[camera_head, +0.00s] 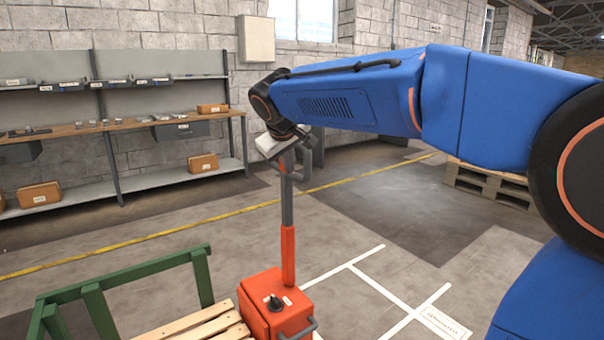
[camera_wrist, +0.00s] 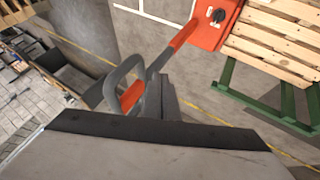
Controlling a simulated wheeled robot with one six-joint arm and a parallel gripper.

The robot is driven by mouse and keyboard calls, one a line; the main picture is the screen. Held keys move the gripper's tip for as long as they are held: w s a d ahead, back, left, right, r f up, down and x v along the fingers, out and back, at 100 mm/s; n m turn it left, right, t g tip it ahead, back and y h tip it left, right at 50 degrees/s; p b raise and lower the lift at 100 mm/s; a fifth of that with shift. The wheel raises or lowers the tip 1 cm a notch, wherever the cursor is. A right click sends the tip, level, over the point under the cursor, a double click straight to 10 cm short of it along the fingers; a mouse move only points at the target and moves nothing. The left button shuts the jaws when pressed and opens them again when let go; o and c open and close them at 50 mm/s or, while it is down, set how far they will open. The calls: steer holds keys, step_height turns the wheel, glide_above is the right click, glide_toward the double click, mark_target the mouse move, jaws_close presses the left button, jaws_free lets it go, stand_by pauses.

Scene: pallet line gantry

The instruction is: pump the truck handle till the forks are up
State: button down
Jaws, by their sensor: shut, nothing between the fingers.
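The orange pallet truck (camera_head: 274,307) stands at the lower middle of the head view, with its orange and grey handle shaft (camera_head: 288,243) upright. In the wrist view, the grey loop grip (camera_wrist: 104,88) with an orange lever (camera_wrist: 132,96) sits at the shaft's top end. My gripper (camera_head: 282,147) is right at the handle's top, shut with nothing held. Whether it touches the handle I cannot tell. The forks are not visible; a wooden pallet (camera_head: 205,326) lies beside the truck body, where they may be hidden.
A green rail frame (camera_head: 125,268) stands by the pallet. A workbench (camera_head: 112,127) with bins and boxes lines the back wall. Another pallet (camera_head: 490,185) is at the right. White floor lines (camera_head: 375,284) mark clear floor right of the truck.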

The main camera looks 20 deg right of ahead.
steer(key=w+d+f, duration=0.5)
steer(key=w+f, duration=0.1)
steer(key=w, duration=0.1)
steer(key=shift+w+d+f, duration=0.3)
steer(key=shift+d, duration=0.1)
steer(key=shift+d, duration=0.1)
